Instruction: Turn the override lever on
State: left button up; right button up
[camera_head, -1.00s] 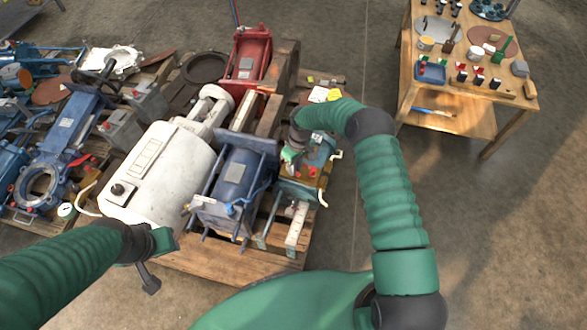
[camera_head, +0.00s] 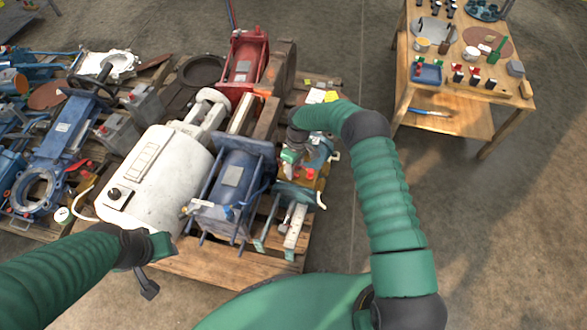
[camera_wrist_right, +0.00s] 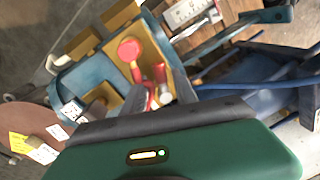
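A teal unit (camera_head: 318,157) with a brass-coloured top plate and red controls stands on the right side of the near pallet. In the right wrist view its brass plate (camera_wrist_right: 121,53) carries a round red knob (camera_wrist_right: 130,48) and a smaller red and silver part (camera_wrist_right: 162,85), which may be the override lever. My right gripper (camera_head: 290,160) reaches down over this unit. In the wrist view its dark fingers (camera_wrist_right: 158,90) are beside the red and silver part; its grip is unclear. My left gripper (camera_head: 149,284) hangs at the near left, away from the unit.
A blue motor (camera_head: 236,180) and a white tank (camera_head: 155,180) stand left of the teal unit on the wooden pallet (camera_head: 215,270). A red machine (camera_head: 243,65) stands behind. A wooden table (camera_head: 465,117) with small items is at the upper right. The floor between is clear.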

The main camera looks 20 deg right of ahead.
notch_tip(320, 180, up, 16)
jog(key=w+d+p, duration=0.1)
jog(key=p, duration=0.5)
jog(key=shift+d+r, duration=0.25)
jog(key=shift+d, duration=0.05)
jog(key=shift+w, duration=0.1)
